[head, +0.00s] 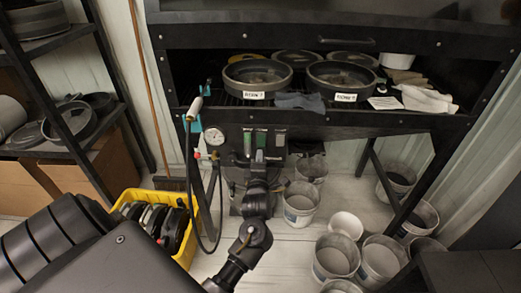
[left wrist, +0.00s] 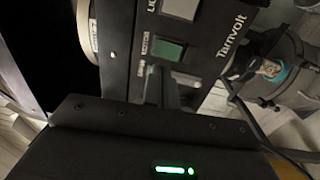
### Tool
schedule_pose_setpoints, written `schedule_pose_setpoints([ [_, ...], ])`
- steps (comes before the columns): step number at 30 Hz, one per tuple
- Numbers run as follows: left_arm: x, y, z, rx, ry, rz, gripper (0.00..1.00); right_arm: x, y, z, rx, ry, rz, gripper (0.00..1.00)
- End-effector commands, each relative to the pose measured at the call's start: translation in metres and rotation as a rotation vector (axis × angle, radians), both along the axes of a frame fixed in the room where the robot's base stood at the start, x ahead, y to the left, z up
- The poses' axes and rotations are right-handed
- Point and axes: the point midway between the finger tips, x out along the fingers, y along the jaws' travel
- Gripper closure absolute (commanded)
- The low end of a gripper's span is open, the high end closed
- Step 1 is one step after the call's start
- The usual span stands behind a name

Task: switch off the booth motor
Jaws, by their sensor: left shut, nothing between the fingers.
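The booth's dark control box (head: 278,143) hangs under the front edge of the booth, with green and light-coloured rectangular controls on its face. In the left wrist view the box (left wrist: 222,58) reads "Tarnvolt" and has a green rectangular control (left wrist: 168,50) with small labels beside it. A pale rectangular control (left wrist: 181,8) is partly cut off at the top. My left gripper (head: 258,160) is shut and empty, right in front of the box. Its fingertips (left wrist: 168,88) lie just below the green control in the picture; I cannot tell whether they touch. My right gripper is not in view.
A pressure gauge (head: 213,137) and a looping black hose are just left of the box. Pans (head: 257,80) stand on the booth's grate. A yellow crate (head: 126,198) stands at lower left, and several buckets (head: 336,258) are on the floor to the right.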

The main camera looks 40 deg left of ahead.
Motion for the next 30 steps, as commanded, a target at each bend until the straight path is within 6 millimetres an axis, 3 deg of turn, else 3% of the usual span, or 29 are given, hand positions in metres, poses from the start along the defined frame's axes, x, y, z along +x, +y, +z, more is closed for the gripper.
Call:
schedule_pose_setpoints([
  [3, -0.017, -0.011, -0.002, -0.002, 0.0, 0.001, 1.0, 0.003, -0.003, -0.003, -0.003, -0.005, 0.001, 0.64],
  [9, -0.03, -0.021, -0.002, 0.0, 0.0, 0.001, 1.0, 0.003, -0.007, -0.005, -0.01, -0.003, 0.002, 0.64],
  [30, -0.032, -0.022, -0.002, 0.028, 0.019, 0.003, 1.0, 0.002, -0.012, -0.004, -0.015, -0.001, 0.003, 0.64],
])
